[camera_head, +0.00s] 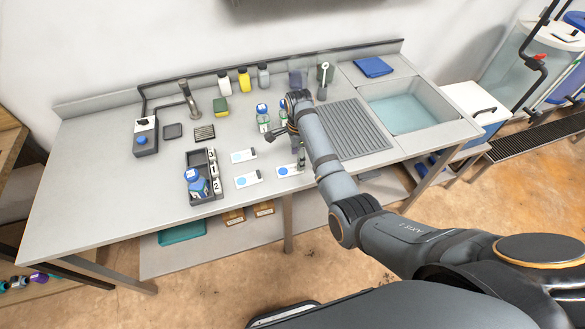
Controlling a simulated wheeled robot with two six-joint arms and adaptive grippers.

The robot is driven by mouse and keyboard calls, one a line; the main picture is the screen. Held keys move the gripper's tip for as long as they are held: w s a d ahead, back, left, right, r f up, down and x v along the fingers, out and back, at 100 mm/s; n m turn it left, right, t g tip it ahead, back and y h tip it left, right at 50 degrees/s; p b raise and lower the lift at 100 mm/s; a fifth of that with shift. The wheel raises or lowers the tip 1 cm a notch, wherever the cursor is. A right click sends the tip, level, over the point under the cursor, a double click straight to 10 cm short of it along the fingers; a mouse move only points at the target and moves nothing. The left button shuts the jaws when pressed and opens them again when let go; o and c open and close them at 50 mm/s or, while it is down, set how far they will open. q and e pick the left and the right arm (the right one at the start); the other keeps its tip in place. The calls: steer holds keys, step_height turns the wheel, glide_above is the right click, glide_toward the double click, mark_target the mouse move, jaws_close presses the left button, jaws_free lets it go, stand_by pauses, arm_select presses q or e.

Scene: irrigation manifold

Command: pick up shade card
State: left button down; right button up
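Three white cards with blue dots lie on the grey worktop. The upper card (241,156) has a pale blue dot, the middle card (246,179) a mid-blue dot, and the lower right card (286,171) a stronger blue dot. Which one is the shade card I cannot tell. My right arm comes in from the lower right, and its gripper (283,134) is above the worktop, behind the lower right card and close to two small blue-capped bottles. The forearm hides part of this area. The fingers are too small and dark to judge. My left gripper is not in view.
Small capped bottles (263,115) stand near my gripper. A ribbed drainboard (345,132) and a sink (400,110) are on the right. The worktop's front left is clear.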

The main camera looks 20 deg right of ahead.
mark_target(290, 169)
steer(key=f, duration=0.4)
steer(key=shift+w+d+f, duration=0.15)
steer(key=shift+d, duration=0.25)
steer(key=c, duration=1)
steer(key=shift+p, duration=0.3)
steer(key=shift+c, duration=0.2)
